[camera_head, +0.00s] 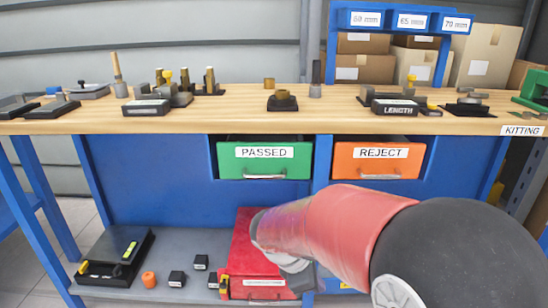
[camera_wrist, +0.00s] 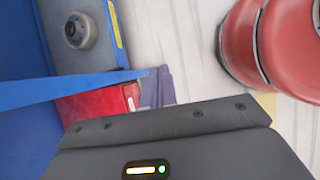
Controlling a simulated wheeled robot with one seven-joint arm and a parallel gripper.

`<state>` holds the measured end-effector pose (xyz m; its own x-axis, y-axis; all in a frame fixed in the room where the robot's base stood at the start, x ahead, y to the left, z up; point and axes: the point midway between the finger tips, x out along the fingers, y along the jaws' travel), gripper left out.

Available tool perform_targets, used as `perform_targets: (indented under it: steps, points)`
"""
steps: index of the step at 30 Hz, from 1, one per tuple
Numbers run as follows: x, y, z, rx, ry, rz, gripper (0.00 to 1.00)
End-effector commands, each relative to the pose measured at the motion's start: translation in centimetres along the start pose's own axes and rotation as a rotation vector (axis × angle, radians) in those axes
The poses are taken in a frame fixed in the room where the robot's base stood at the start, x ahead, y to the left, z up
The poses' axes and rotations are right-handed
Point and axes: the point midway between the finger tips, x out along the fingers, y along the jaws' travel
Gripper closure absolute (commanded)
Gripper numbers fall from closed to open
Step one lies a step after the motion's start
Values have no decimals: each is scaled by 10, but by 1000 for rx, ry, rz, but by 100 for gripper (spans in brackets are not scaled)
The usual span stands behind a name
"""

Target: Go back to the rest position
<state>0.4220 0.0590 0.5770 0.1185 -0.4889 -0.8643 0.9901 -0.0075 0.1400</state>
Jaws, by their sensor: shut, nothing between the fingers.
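My gripper shows in the wrist view (camera_wrist: 156,86) as two grey-purple fingers close together with nothing between them. Pale floor lies behind them, and a red box (camera_wrist: 90,108) and a blue bar (camera_wrist: 85,88) lie to their left. In the head view my red and black arm reaches in from the lower right. Its end is low in front of the bench, before the red box (camera_head: 243,235) on the lower shelf. The fingers are hard to make out there.
The wooden bench top (camera_head: 225,112) holds several gauges and fixtures. The grey lower shelf (camera_head: 190,248) holds a black case (camera_head: 118,254) and small blocks.

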Motion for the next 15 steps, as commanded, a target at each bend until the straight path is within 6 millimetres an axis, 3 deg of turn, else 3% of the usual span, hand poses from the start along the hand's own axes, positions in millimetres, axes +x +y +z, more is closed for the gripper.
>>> perform_targets:
  steps: [1,6,15]
  points:
    - [-8,-10,19,137,61,-8,100]
    - [-31,-46,63,598,254,-45,100]
    - [-65,-108,106,1325,552,-103,100]
